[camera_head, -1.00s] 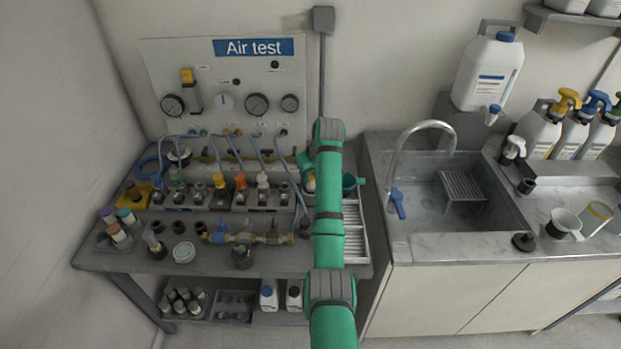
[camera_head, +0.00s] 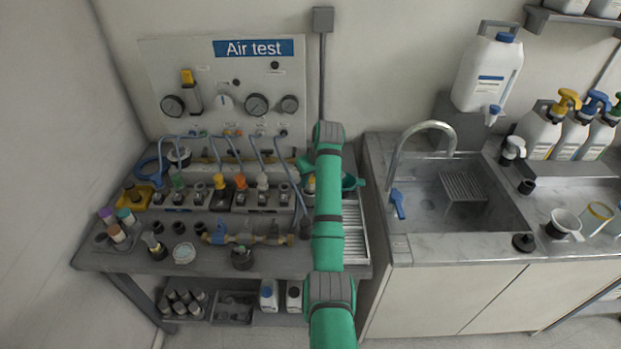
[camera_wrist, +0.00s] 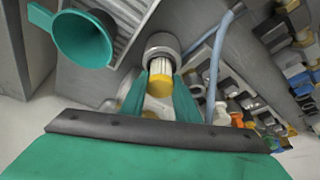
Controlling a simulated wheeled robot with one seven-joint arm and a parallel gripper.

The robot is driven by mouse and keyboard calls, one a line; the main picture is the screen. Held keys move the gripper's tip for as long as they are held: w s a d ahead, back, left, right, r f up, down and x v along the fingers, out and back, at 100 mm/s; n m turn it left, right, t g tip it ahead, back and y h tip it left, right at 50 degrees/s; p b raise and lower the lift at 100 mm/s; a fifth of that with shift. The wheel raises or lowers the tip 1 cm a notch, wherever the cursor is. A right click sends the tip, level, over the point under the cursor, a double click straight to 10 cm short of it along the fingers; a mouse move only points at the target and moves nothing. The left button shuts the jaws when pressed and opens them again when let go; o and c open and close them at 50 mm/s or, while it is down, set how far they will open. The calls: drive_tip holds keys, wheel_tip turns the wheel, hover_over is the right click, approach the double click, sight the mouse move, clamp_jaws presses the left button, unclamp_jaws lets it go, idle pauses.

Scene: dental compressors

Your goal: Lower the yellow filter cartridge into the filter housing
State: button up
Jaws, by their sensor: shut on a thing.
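In the wrist view my gripper (camera_wrist: 160,88) is shut on the filter cartridge (camera_wrist: 158,85), which has a white pleated body and a yellow end. A teal finger lies on each side of it. The cartridge's far end meets the open mouth of a grey cylindrical filter housing (camera_wrist: 163,41), in line with it. I cannot tell how deep it sits inside. In the head view my arm hides most of the gripper and housing; a small yellow part shows just left of the arm.
A teal funnel-shaped cup (camera_wrist: 83,38) is close to the left of the housing, by a ribbed tray (camera_head: 354,235). A blue hose (camera_wrist: 219,60) runs close on the right. A row of fittings with coloured caps (camera_head: 219,182) stands left of my arm. The sink (camera_head: 430,205) is to the right.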

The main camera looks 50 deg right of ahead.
drive_tip(key=shift+f, duration=0.3)
drive_tip(key=o, duration=1.1)
drive_tip(key=shift+r, duration=0.15)
drive_tip(key=v, duration=1)
drive_tip(key=shift+s+r, duration=0.2)
drive_tip(key=shift+s, duration=0.05)
